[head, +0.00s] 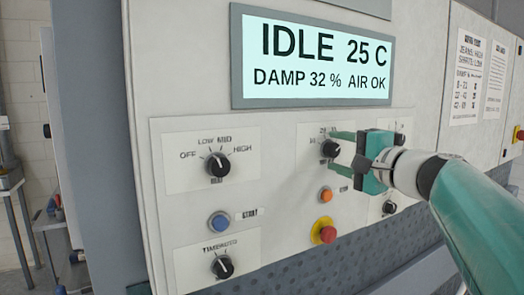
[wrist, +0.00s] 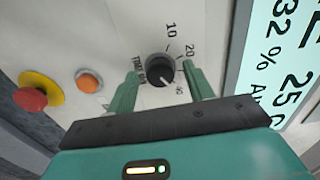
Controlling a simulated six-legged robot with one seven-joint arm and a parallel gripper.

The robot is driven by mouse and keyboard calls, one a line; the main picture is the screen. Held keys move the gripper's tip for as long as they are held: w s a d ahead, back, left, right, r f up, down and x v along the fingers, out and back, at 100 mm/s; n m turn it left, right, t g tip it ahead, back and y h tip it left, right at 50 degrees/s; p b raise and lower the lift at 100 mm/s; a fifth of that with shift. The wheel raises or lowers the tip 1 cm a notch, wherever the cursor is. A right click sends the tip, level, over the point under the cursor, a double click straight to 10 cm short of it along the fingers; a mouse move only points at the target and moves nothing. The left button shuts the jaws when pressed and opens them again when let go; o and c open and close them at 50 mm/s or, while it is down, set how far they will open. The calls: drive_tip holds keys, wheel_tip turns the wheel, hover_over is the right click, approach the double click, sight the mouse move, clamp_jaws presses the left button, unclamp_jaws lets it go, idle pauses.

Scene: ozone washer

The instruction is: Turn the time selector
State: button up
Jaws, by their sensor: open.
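The time selector is a round black knob with a white pointer line (wrist: 160,70) on the pale panel. In the wrist view the numbers 10 and 20 and a partly hidden mark surround it, and its pointer is toward the lower right. It also shows in the head view (head: 329,148), partly covered. My gripper (head: 336,150) is open, its two green fingers reaching toward the panel on either side of the knob. In the wrist view the fingertips (wrist: 159,72) flank the knob with small gaps. I cannot tell whether either finger touches it.
An orange button (head: 326,195) and a red emergency button on yellow (head: 324,230) sit below. Another dial (head: 219,164), a blue button (head: 219,222) and a lower dial (head: 222,266) are at left. The screen (head: 318,62) above reads IDLE 25 C.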

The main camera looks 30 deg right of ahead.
drive_tip(key=s, duration=1.4)
drive_tip(key=shift+d, duration=0.3)
drive_tip(key=shift+f, duration=0.1)
drive_tip(key=w+a+f+n+g+y, duration=0.2)
drive_tip(key=w+a+f+n+g, duration=0.2)
drive_tip(key=a+f, duration=0.5)
drive_tip(key=w+a+f+n+g+y, duration=0.1)
drive_tip(key=w+a+f+n+g, duration=0.3)
drive_tip(key=a+f, duration=0.4)
drive_tip(key=s+a+f+n+g+h, duration=0.2)
drive_tip(key=a+f+n, duration=0.2)
drive_tip(key=f, duration=0.4)
drive_tip(key=s+a+f+n+g+h, duration=0.2)
drive_tip(key=a+f+n, duration=0.3)
drive_tip(key=a+f, duration=0.1)
drive_tip(key=shift+s+a+f+g, duration=0.25)
drive_tip(key=shift+s+f+g, duration=0.05)
drive_tip(key=shift+f, duration=0.6)
